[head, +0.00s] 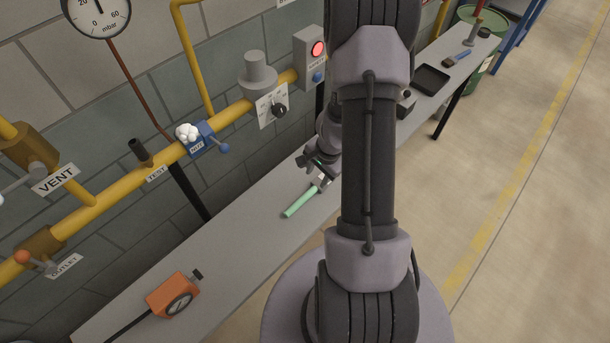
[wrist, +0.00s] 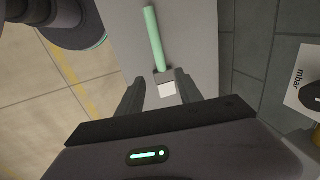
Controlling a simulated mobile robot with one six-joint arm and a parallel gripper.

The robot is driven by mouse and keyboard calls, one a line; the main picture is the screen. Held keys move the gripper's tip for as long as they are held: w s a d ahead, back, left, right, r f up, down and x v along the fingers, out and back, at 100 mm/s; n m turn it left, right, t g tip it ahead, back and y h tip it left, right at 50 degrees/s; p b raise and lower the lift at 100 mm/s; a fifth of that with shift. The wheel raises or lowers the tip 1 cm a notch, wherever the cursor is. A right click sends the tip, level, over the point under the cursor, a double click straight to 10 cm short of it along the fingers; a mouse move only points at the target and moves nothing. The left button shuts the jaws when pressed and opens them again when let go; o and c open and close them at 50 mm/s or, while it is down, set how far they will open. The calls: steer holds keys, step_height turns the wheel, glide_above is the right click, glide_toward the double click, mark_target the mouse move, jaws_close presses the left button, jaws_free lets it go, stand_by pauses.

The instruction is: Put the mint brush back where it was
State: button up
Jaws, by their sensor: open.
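The mint brush (head: 300,202) lies on the grey bench (head: 232,235), its mint handle pointing toward the lower left in the head view. In the wrist view the mint brush (wrist: 154,40) shows its handle pointing away from me, with its grey ferrule and pale bristle end between my fingers. My gripper (head: 319,170) is over the bench at the brush's head end. In the wrist view my gripper (wrist: 159,86) is open, one finger on each side of the brush head, with gaps visible. My arm hides part of the bench in the head view.
An orange gauge device (head: 172,297) lies at the bench's near end. A yellow pipe (head: 110,205) with a blue valve (head: 197,144) runs along the wall. Bench left of the brush is clear.

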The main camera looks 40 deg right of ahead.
steer(key=w+a+r+n+t+y, duration=0.1)
steer(key=w+a+r+n, duration=0.2)
steer(key=a+r, duration=0.65)
steer(key=w+a+r+n+t, duration=0.25)
steer(key=a+r, duration=0.35)
steer(key=r, duration=0.6)
steer(key=s+a+r+n, duration=0.7)
steer(key=s+a+r, duration=0.55)
steer(key=s, duration=0.35)
step_height(320, 180, down, 12)
steer(key=b, duration=1.3)
steer(key=shift+w+d+f+y, duration=0.15)
steer(key=shift+w+f+y, duration=0.1)
steer(key=shift+w+y, duration=0.2)
